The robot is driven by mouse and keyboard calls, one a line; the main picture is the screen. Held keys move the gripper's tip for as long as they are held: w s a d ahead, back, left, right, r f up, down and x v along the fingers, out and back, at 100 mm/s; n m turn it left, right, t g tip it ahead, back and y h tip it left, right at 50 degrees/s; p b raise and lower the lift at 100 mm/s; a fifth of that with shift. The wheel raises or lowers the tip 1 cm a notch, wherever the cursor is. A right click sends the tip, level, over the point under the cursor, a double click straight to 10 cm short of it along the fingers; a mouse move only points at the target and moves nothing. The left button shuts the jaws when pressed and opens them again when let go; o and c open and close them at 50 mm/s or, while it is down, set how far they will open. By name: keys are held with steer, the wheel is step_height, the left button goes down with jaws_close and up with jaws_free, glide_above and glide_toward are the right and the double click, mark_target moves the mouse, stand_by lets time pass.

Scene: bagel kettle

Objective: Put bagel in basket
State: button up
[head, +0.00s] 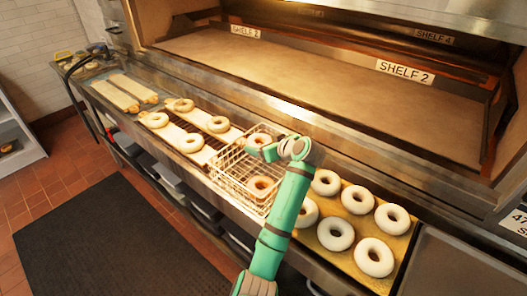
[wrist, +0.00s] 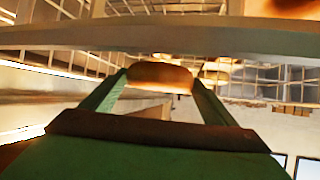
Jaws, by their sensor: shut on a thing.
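A wire basket (head: 226,166) stands on the counter in the middle of the head view. One browned bagel (head: 261,184) lies inside it. My gripper (head: 268,150) is over the back right part of the basket, shut on another browned bagel (head: 258,140). In the wrist view this held bagel (wrist: 160,76) shows edge-on between the two green fingers. The held bagel appears to be above the basket's rim; its exact height is hard to tell. My arm hides the basket's right side.
Several white bagels (head: 374,257) lie on a tray (head: 352,273) to the right. The oven opening with a "SHELF 2" label (head: 405,72) is behind. A dark mat (head: 110,245) covers the floor in front.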

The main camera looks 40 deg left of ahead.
steer(key=shift+w+a+f, duration=0.2)
steer(key=shift+w+f, duration=0.05)
steer(key=shift+f, duration=1.55)
steer(key=shift+d, duration=0.1)
steer(key=shift+f, duration=0.4)
steer(key=shift+f, duration=0.25)
steer(key=o, duration=1.1)
steer(key=shift+f, duration=0.1)
steer(key=shift+r, duration=0.2)
steer(key=v, duration=1.2)
steer(key=shift+r, duration=0.5)
